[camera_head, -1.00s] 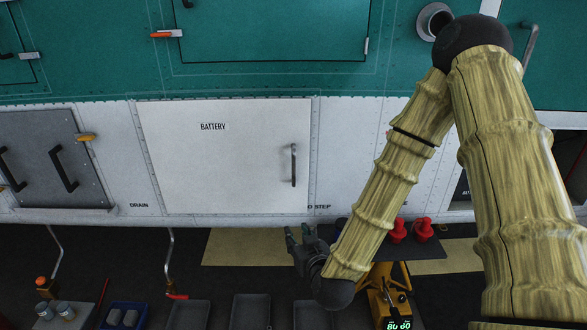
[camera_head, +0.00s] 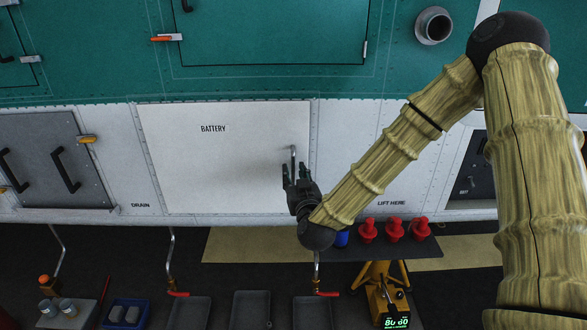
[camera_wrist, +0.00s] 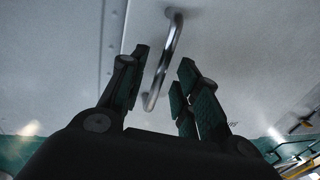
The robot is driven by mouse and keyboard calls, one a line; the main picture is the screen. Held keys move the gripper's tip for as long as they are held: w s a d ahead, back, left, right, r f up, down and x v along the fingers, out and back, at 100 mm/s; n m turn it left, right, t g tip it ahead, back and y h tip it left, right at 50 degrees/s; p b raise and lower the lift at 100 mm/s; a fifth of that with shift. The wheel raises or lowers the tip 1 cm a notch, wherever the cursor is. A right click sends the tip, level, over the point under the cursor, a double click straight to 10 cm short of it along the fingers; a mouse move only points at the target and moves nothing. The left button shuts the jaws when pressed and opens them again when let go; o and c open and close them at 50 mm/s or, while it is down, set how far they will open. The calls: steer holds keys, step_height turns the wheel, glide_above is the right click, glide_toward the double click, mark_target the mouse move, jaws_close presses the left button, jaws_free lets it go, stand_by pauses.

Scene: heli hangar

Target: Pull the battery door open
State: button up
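The white battery door (camera_head: 215,165), marked "BATTERY", sits flush and closed in the helicopter's side. Its vertical bar handle (camera_head: 293,157) is near the right edge of the door; its lower part is hidden behind my gripper in the head view. My gripper (camera_head: 296,174) is open and empty at the handle's lower end. In the wrist view, the silver handle (camera_wrist: 165,60) runs between the two spread fingers of my gripper (camera_wrist: 165,80), its lower end between them and its upper end beyond them. I see no finger clearly touching the handle.
A grey hatch (camera_head: 45,160) with black handles is to the left. Below right stands a table (camera_head: 345,251) with several red items (camera_head: 394,229). Grey trays (camera_head: 251,309) lie on the floor below the door. The door's front is otherwise clear.

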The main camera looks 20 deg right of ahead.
steer(key=shift+w+d, duration=0.1)
steer(key=shift+w, duration=1)
steer(key=shift+c, duration=0.2)
jaws_close()
